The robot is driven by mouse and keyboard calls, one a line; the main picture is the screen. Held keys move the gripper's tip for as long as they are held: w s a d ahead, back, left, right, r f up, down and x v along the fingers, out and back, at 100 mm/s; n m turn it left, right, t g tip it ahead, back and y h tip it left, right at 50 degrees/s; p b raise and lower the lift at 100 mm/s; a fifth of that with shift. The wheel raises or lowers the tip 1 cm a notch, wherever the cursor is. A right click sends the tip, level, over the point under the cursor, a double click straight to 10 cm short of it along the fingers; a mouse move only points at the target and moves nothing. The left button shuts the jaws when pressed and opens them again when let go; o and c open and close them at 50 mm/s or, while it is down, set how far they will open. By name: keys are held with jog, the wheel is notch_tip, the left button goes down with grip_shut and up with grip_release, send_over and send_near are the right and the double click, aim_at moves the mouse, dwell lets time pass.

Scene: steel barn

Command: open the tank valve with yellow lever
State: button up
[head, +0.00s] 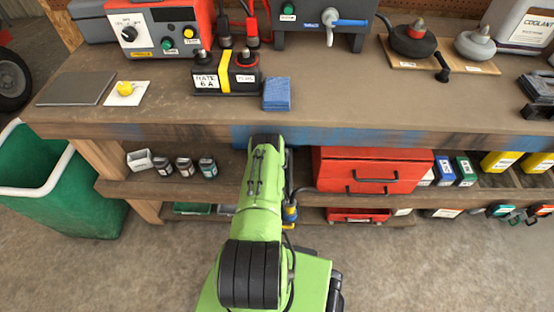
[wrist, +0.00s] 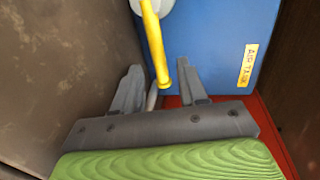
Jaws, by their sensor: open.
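The yellow lever (wrist: 154,40) is a thin bar in the wrist view, running from the top edge down to a rounded lower end. It meets a pale round fitting (wrist: 137,5) at the top, partly cut off by the frame. Behind it is the blue tank (wrist: 215,40) with a yellow "AIR TANK" label (wrist: 249,66). My gripper (wrist: 159,68) is open, with one grey finger on each side of the lever's lower end in the picture. I cannot tell whether either finger touches it. In the head view my arm hides the gripper and the lever.
A red surface (wrist: 276,130) lies below the tank. A brown surface (wrist: 60,70) fills the wrist view's left side. In the head view, the workbench (head: 150,110) overhangs a lower shelf with red drawers (head: 365,168) right of my arm. A green bin (head: 85,205) stands left.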

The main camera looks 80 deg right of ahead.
jog(key=shift+x, duration=1.1)
grip_shut()
